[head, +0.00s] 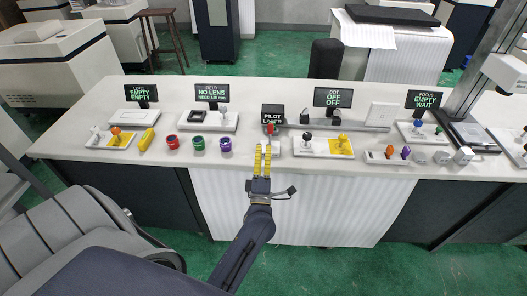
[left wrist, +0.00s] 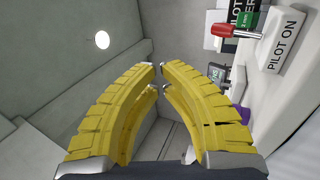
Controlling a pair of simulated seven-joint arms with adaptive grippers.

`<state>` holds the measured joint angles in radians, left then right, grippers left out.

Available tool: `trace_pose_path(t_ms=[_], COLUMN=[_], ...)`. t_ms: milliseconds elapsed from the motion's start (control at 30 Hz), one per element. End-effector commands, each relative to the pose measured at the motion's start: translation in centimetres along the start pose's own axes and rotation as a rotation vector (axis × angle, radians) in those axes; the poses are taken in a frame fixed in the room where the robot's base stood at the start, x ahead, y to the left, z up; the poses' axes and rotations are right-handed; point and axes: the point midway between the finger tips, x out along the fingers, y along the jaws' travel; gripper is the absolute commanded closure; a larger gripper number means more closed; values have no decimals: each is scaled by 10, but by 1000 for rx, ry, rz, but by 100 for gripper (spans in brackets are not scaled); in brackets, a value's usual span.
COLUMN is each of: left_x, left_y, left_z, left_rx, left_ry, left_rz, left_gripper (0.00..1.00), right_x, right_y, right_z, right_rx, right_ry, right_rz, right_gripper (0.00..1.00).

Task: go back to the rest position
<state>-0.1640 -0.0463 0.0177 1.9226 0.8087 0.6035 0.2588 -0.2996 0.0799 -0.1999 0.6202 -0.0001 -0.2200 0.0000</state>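My left gripper (head: 262,147) has yellow ribbed fingers. It stands at the front edge of the bench, just in front of the red-handled pilot switch (head: 270,129). In the left wrist view its fingers (left wrist: 157,76) have a narrow gap between their tips and nothing between them. There the red handle (left wrist: 235,31) and the "PILOT ON" plate (left wrist: 283,43) lie to the right, apart from the fingers. My right gripper is in neither view.
The white bench (head: 62,144) carries stations with displays; red, green and purple rings (head: 198,143) lie left of the gripper. A yellow-knobbed panel (head: 318,150) stands to its right. Green floor (head: 300,270) is free in front.

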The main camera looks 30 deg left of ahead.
Motion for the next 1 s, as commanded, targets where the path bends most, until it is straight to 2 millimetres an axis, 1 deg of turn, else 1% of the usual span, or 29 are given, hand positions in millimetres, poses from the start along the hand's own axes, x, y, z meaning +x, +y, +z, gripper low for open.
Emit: trace_pose_path(t_ms=[200, 633, 700, 767, 867, 967, 1000], left_x=[-5, -5, -5, -6, -16, -37, -49], left_y=[5, 5, 4, 3, -29, -75, -96], left_z=[0, 0, 3, 10, 32, 58, 67], left_rx=[1, 3, 22, 67, 201, 350, 411], left_ry=[0, 0, -12, -44, -137, -257, -310], left_rz=[1, 1, -2, -4, -48, -108, -136], left_gripper=[100, 100, 100, 100, 100, 100, 100], right_x=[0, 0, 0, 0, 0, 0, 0], right_y=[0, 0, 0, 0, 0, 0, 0], right_z=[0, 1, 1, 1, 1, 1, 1], right_rx=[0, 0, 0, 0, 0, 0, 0], right_ry=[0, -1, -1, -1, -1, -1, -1], right_rz=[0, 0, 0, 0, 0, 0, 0], right_gripper=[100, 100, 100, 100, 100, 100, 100])
